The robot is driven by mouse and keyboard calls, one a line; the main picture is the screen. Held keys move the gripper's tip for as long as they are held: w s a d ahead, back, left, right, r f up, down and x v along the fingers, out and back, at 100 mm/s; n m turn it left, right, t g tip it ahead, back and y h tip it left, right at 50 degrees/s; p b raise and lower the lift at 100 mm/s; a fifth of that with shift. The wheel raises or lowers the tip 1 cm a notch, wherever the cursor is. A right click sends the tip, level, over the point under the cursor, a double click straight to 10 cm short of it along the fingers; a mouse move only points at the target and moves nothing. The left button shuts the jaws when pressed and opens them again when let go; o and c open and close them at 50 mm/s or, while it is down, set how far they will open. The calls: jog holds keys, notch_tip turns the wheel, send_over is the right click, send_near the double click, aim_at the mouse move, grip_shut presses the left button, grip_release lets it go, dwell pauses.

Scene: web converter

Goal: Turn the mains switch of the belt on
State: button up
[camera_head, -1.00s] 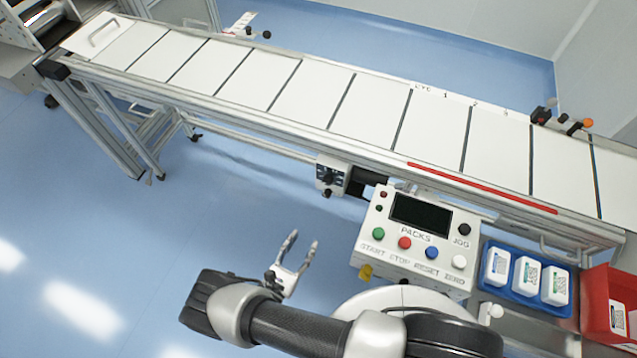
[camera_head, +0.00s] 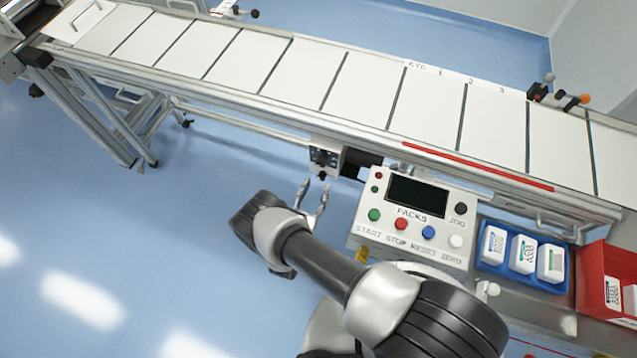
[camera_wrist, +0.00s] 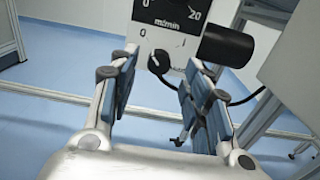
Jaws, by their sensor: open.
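The belt (camera_head: 290,72) runs across the head view. A small control box (camera_head: 325,156) hangs under its near edge, left of the button panel. In the wrist view the box (camera_wrist: 172,25) carries a scale marked m/min with 0 and 20. A dark round knob (camera_wrist: 159,62) sits at its lower edge, with a 0 mark above left; its exact setting is hard to read. My gripper (camera_head: 316,186) is just below the box in the head view. In the wrist view my gripper (camera_wrist: 158,66) is open and empty, its fingers either side of the knob, with no visible contact.
A panel (camera_head: 413,218) with a screen and coloured buttons stands right of my gripper. A black cylinder (camera_wrist: 226,46) juts from the box's right side. A blue tray (camera_head: 482,258) and a red bin (camera_head: 592,262) lie farther right. Floor left of my arm is clear.

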aim_at(320, 179)
jog(key=shift+x, duration=1.6)
grip_shut()
